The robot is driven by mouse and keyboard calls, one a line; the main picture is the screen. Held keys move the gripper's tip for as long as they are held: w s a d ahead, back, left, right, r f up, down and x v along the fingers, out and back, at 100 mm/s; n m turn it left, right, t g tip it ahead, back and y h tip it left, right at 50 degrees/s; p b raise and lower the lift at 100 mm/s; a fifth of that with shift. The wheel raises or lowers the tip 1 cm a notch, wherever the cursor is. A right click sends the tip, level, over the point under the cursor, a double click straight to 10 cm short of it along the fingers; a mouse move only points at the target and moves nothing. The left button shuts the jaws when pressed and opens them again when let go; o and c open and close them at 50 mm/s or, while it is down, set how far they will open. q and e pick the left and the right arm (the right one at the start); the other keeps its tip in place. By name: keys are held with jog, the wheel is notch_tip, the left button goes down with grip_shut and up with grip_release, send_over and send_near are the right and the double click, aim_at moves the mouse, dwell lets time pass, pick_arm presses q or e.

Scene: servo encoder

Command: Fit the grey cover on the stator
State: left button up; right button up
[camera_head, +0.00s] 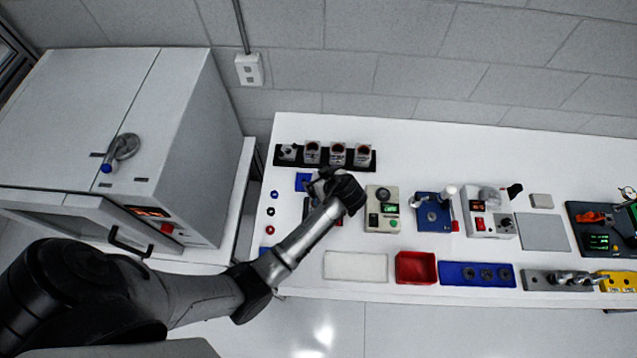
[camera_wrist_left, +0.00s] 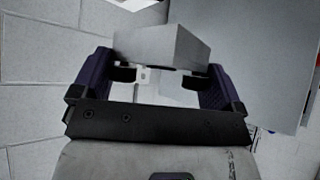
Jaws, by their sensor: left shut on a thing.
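My left gripper (camera_head: 318,184) is over the left part of the white table, just in front of a black rack. In the left wrist view its jaws (camera_wrist_left: 165,75) are shut on a grey, box-shaped piece with flat faces (camera_wrist_left: 160,45), which looks like the grey cover. The arm hides most of this piece in the head view. Three pale cups with reddish-brown insides (camera_head: 337,153), which may be stators, stand upright in the rack. A lower grey part (camera_head: 288,152) stands at its left end. I cannot tell which stator belongs to the cover. My right gripper is not in view.
The black rack (camera_head: 326,167) is at the back left of the table. A beige control box (camera_head: 382,222), a blue fixture (camera_head: 433,224) and a red tray (camera_head: 415,268) stand to the right. A grey cabinet (camera_head: 190,150) rises on the left.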

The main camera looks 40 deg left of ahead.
pick_arm(q)
jog(key=f, duration=0.1)
jog(key=f+n+g, duration=0.1)
jog(key=f, duration=0.1)
jog(key=shift+s+a+n, duration=0.3)
jog(key=shift+s, duration=0.1)
notch_tip(320, 180, down, 5)
jog(key=b, duration=0.4)
jog(key=shift+r, duration=0.4)
jog(key=shift+d+f, duration=0.1)
jog(key=shift+f, duration=0.1)
jog(key=shift+f, duration=0.2)
jog(key=shift+f+b, duration=0.45)
jog(key=shift+b, duration=0.15)
jog(key=shift+f+b, duration=0.35)
jog(key=shift+f, duration=0.05)
